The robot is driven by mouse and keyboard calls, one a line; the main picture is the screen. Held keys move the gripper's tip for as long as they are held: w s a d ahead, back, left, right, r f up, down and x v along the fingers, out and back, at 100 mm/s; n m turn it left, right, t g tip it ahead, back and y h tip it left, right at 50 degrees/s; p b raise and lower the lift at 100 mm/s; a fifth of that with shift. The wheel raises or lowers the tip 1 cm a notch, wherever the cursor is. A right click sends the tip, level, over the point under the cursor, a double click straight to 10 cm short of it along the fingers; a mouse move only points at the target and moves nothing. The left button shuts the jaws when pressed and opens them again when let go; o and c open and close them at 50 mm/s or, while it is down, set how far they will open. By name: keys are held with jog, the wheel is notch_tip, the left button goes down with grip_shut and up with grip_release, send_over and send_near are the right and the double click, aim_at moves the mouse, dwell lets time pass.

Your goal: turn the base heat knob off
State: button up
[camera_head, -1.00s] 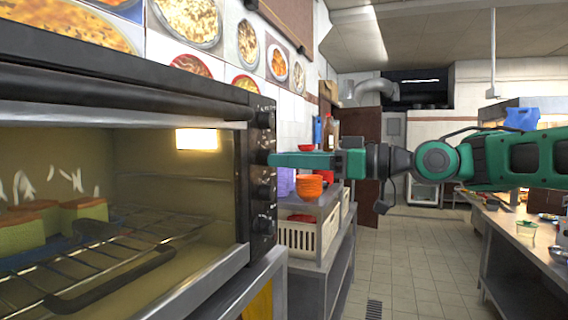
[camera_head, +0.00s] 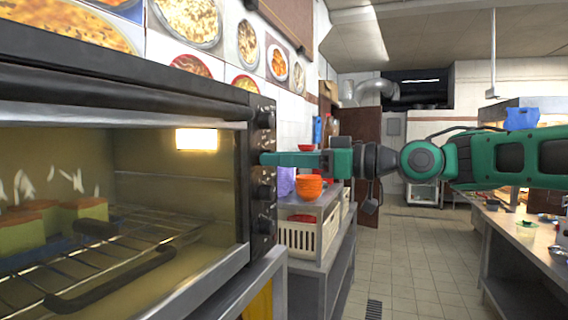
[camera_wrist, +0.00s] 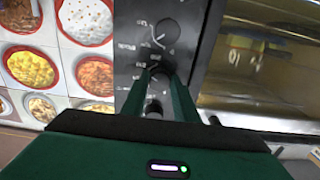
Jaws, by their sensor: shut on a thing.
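The oven's dark control panel (camera_head: 262,205) carries a column of several round knobs, including the top knob (camera_head: 265,118) and two lower knobs (camera_head: 264,190) (camera_head: 263,224). My green gripper (camera_head: 266,158) reaches in from the right and is shut on the second knob from the top, mostly hidden behind the fingers in the head view. The wrist view shows this gripped knob (camera_wrist: 158,71) between the fingertips. Another knob (camera_wrist: 163,36) and printed dial marks lie beyond it. The labels are too small to read, so I cannot tell which is the base heat knob.
The oven's glass front (camera_head: 120,200) shows a wire rack and food inside. A metal shelf (camera_head: 325,235) with orange bowls (camera_head: 310,187) and a white crate (camera_head: 297,238) stands beyond the oven. Tiled floor (camera_head: 410,260) is clear, with a counter (camera_head: 530,250) at the right.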

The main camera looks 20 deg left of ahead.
jog(key=shift+w+d+n, duration=0.1)
jog(key=shift+w+n, duration=0.15)
jog(key=shift+n, duration=0.05)
dwell(0.4)
jog(key=shift+n, duration=11.6)
jog(key=o, duration=1.1)
jog(key=shift+f, duration=0.1)
jog(key=shift+c, duration=0.2)
jog(key=d, duration=1)
jog(key=shift+s+d, duration=0.35)
jog(key=shift+s, duration=0.05)
